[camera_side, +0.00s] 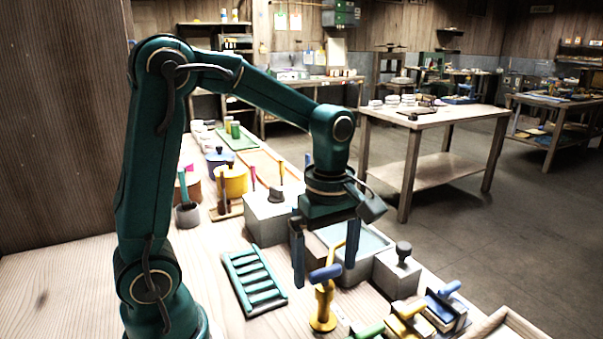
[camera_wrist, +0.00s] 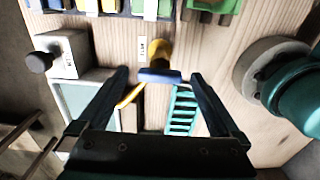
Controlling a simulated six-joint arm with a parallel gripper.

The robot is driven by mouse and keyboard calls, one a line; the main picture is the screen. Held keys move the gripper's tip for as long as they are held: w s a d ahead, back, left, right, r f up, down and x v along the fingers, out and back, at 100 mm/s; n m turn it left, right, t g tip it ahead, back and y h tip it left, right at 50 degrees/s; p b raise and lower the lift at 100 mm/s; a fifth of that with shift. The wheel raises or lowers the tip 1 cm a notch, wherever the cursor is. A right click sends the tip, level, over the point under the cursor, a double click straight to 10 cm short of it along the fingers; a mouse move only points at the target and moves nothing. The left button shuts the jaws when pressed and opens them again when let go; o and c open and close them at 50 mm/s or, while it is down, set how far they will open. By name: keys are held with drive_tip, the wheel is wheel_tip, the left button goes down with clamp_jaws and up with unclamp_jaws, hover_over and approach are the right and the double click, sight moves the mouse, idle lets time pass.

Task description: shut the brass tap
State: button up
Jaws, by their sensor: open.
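The brass tap (camera_side: 323,308) stands upright on the wooden bench, with a yellow body and a thin bent spout. Its blue bar handle (camera_side: 325,273) lies across the top. In the wrist view the tap (camera_wrist: 158,50) shows just beyond the handle (camera_wrist: 160,76), which lies crosswise. My gripper (camera_side: 325,275) points down over the tap, open and empty. In the wrist view my gripper (camera_wrist: 160,75) has one finger on each side of the handle, with gaps at both ends. I cannot tell whether the fingertips reach down to handle height.
A grey basin (camera_side: 378,238) is behind the tap. A green slatted rack (camera_side: 255,280) lies left of it. A grey block with a knob (camera_side: 397,272) stands to the right. Yellow (camera_side: 407,322) and blue (camera_side: 446,310) clamps line the front right.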

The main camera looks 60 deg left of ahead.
drive_tip(key=shift+c, duration=0.3)
drive_tip(key=c, duration=1.3)
drive_tip(key=shift+m, duration=0.3)
drive_tip(key=m, duration=0.3)
drive_tip(key=shift+m, duration=0.4)
drive_tip(key=m, duration=0.4)
drive_tip(key=shift+m, duration=0.3)
drive_tip(key=m, duration=0.4)
drive_tip(key=shift+r, duration=0.1)
drive_tip(key=shift+m, duration=2.5)
